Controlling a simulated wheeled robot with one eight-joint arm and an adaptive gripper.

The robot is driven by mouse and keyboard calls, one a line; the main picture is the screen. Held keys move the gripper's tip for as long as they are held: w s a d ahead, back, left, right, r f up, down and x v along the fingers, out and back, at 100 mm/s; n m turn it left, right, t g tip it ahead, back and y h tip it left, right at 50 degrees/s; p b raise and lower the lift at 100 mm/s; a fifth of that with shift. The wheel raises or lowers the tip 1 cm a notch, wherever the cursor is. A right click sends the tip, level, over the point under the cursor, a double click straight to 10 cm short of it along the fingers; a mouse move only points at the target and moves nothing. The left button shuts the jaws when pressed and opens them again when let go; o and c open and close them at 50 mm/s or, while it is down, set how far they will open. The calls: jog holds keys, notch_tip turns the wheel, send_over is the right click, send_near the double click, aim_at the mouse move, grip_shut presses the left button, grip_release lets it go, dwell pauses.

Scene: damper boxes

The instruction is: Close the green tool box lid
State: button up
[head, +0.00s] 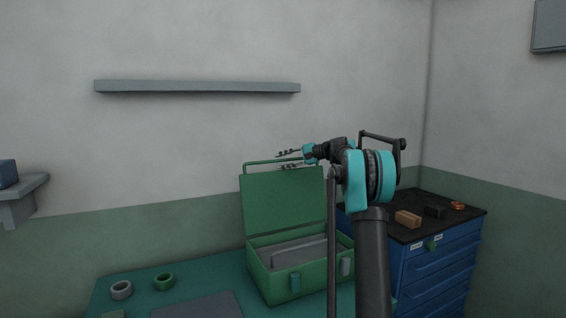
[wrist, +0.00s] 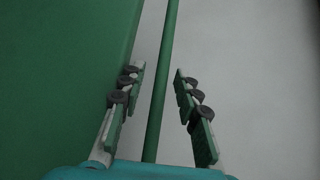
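The green tool box (head: 314,278) stands on the teal bench with its lid (head: 284,202) open and upright at the back. A thin green handle bar (head: 262,162) runs along the lid's top edge. My gripper (head: 278,160) is at the top of the lid, near its right part. In the wrist view my gripper (wrist: 155,85) is open, with the green bar (wrist: 165,75) between its two fingers. The lid panel (wrist: 60,80) fills the left of that view. The bar looks clear of both fingers.
A grey ring (head: 121,290) and a green ring (head: 164,281) lie on the bench (head: 215,270) left of the box, near a grey mat (head: 200,305). A blue drawer cabinet (head: 440,270) with small items on top stands at right. A wall shelf (head: 200,87) hangs above.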

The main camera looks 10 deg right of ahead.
jog(key=shift+c, duration=0.2)
grip_shut()
jog(key=shift+s, duration=0.1)
